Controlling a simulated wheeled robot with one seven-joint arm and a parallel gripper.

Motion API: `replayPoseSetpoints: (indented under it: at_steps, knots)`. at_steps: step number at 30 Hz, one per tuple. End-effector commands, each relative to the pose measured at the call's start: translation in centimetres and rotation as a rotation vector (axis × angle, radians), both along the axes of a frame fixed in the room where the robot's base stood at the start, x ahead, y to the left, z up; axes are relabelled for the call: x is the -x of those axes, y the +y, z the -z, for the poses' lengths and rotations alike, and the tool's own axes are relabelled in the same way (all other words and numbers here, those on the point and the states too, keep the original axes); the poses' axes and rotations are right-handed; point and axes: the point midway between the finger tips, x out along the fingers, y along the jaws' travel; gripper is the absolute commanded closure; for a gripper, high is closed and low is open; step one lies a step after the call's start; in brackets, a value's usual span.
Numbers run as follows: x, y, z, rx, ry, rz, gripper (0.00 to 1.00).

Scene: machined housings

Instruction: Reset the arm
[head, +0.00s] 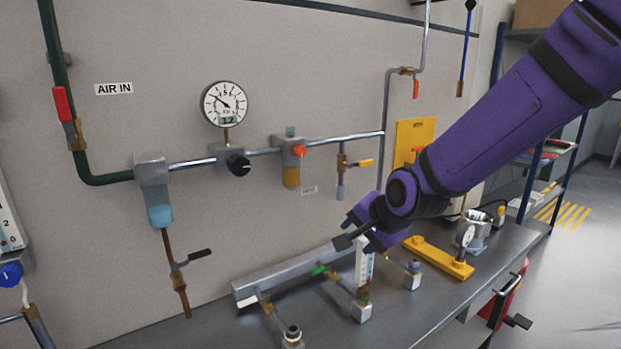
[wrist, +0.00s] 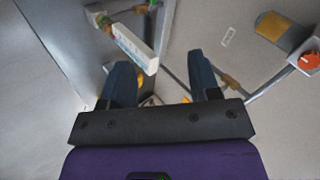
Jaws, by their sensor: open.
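My purple arm reaches in from the upper right in the head view. My gripper (head: 352,236) hangs in front of the grey wall panel, above the back of the workbench (head: 420,318). In the wrist view my gripper (wrist: 163,80) has its two dark fingers spread apart with nothing held between them. A white flowmeter-like block with a scale (head: 364,264) stands just below my gripper in the head view. It also shows left of centre in the wrist view (wrist: 134,44). I cannot tell the exact gap between it and the fingers.
A pipe run on the panel carries a round gauge (head: 224,104), a black knob (head: 238,165) and an orange-knobbed regulator (head: 292,152). A grey manifold (head: 290,275) with several valve branches lies on the bench.

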Motion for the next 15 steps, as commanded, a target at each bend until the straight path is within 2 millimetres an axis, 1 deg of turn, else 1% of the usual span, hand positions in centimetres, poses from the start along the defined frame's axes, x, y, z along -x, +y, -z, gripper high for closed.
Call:
replayPoseSetpoints:
  at_steps: [1,3,8,11,15]
  knots:
    - [0.8,-1.1,-0.8,0.071,-0.013,-0.024,0.44]
    - [1.9,-2.8,-1.6,0.162,-0.017,-0.057,0.44]
    - [4.7,-6.5,-4.0,0.348,-0.019,-0.128,0.44]
    - [6.9,-8.7,-5.7,0.443,-0.014,-0.17,0.44]
    - [10.4,-11.7,-8.1,0.55,0.001,-0.228,0.44]
